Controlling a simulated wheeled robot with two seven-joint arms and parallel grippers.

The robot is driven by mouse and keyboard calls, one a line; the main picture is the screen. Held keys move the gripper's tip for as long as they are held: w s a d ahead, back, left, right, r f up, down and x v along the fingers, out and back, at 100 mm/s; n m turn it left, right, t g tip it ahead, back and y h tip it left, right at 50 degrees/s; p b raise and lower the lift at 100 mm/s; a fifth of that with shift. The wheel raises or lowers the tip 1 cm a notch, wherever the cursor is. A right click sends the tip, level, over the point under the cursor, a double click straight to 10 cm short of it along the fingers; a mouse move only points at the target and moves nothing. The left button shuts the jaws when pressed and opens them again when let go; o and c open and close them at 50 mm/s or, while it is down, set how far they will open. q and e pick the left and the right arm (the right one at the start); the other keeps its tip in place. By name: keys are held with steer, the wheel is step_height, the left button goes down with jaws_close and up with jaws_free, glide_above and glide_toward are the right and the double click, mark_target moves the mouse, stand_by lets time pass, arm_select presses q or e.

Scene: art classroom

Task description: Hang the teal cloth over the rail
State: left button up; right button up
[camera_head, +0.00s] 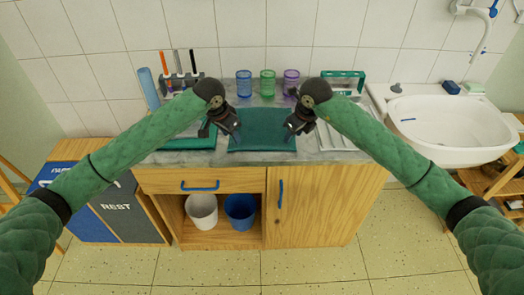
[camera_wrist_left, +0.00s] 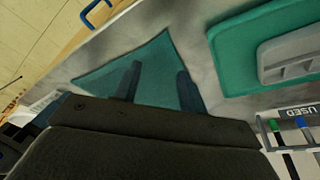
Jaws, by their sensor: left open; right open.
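The teal cloth (camera_head: 262,124) lies flat on the grey counter between my two grippers. My left gripper (camera_head: 236,136) is open at the cloth's left edge. In the left wrist view the cloth (camera_wrist_left: 110,76) lies beyond the two spread fingers (camera_wrist_left: 158,68), with nothing between them; whether they touch it cannot be told. My right gripper (camera_head: 289,137) is at the cloth's right edge, open, its fingertips small in view. A green rail-like bar (camera_head: 344,73) stands at the back right of the counter, above a pale rack; my right arm partly hides the rack.
Blue (camera_head: 244,84), green (camera_head: 267,83) and purple (camera_head: 291,80) cups stand behind the cloth. A teal tray (camera_wrist_left: 230,52) with a grey block lies left of the cloth. A brush holder (camera_head: 181,80) stands back left. The sink (camera_head: 450,125) is at the right.

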mark_target(234, 147)
arm_select(q)
steer(key=shift+f, duration=1.7)
arm_select(e)
steer(key=shift+f, duration=1.7)
arm_select(q)
steer(key=shift+f+b, duration=0.25)
steer(key=shift+b, duration=0.05)
arm_select(e)
steer(key=shift+f, duration=0.25)
arm_select(q)
steer(key=shift+c, duration=0.3)
arm_select(e)
steer(key=shift+c, duration=0.3)
arm_select(q)
jaws_close()
arm_select(e)
jaws_close()
arm_select(q)
steer(key=shift+r, duration=0.15)
arm_select(e)
steer(key=shift+r, duration=0.15)
